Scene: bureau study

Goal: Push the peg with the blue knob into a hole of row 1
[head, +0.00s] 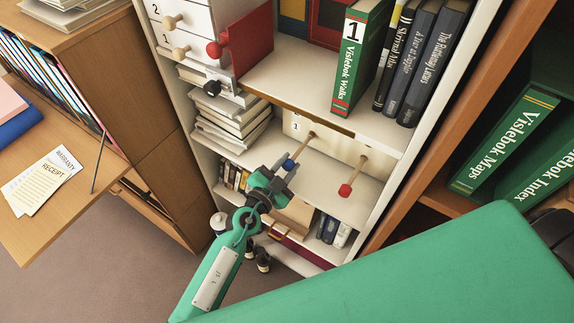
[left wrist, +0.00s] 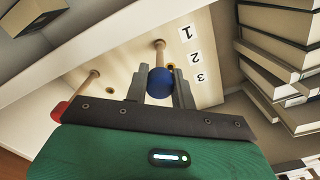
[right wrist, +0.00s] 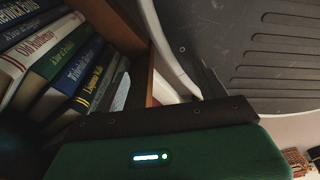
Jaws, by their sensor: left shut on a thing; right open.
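The peg with the blue knob (head: 289,164) points at the pale peg board (head: 345,146) inside the white shelf unit. In the left wrist view the blue knob (left wrist: 160,83) sits between the fingers of my left gripper (left wrist: 160,86), which is shut on it. The wooden shaft (left wrist: 159,52) meets the board beside the printed "1"; how deep it sits is hard to tell. My left gripper (head: 281,174) also shows in the head view. My right gripper (right wrist: 160,100) is open and holds nothing; its fingers are hard to make out.
A peg with a red knob (head: 345,190) sticks out of the board to the right. Numbered drawers (head: 180,28) and a red open door (head: 250,42) are above. Books (head: 232,125) stack at left. A desk flap (head: 50,165) holds papers. My right gripper is near shelved books (right wrist: 60,60).

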